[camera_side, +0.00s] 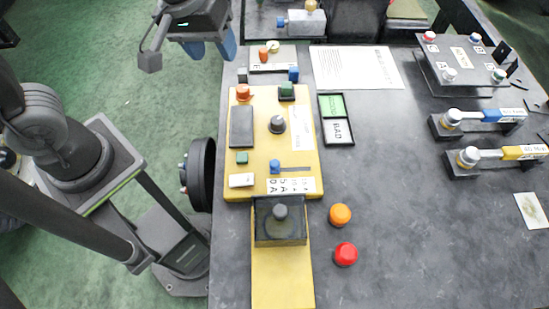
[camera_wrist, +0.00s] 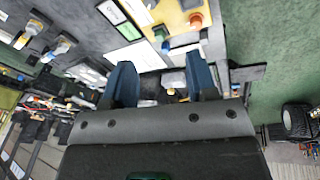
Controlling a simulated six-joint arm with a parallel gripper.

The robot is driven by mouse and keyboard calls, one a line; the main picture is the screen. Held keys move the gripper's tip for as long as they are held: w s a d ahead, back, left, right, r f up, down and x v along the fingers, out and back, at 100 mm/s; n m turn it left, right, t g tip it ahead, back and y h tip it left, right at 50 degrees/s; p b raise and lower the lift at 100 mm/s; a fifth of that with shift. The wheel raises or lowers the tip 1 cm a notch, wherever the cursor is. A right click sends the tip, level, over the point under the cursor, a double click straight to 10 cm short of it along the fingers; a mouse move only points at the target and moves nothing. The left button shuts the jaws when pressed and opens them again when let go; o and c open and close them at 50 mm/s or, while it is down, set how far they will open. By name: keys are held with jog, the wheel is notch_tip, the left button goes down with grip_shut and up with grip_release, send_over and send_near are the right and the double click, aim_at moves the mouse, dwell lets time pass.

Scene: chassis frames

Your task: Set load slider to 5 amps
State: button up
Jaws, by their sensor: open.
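The yellow panel (camera_side: 300,158) lies on the dark table in the side view. A small blue slider knob (camera_side: 275,167) sits at the left part of a thin horizontal slot, just above a white amp scale label (camera_side: 291,185). The label is too small to read surely. My gripper (camera_side: 211,55) is open and empty at the top, left of the table's edge and far from the knob. In the wrist view my gripper (camera_wrist: 160,62) shows two blue fingers spread apart. Part of the yellow panel (camera_wrist: 174,14) shows beyond them; the slider knob cannot be made out there.
The panel also carries a black dial (camera_side: 277,124), an orange knob (camera_side: 243,92) and a dark raised block (camera_side: 280,225). Orange (camera_side: 340,214) and red (camera_side: 345,254) caps stand to its right. A GOOD/BAD tray (camera_side: 337,119) and paper (camera_side: 356,68) lie nearby.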

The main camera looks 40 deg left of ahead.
jog(key=w+d+f+n+g, duration=0.2)
jog(key=d+f+n, duration=0.1)
jog(key=d+f, duration=0.2)
jog(key=n+g, duration=0.1)
jog(key=n, duration=0.2)
send_near(275, 162)
jog(key=shift+y, duration=0.4)
jog(key=f, duration=0.9)
jog(key=shift+d+f, duration=0.1)
jog(key=shift+d, duration=0.25)
grip_shut()
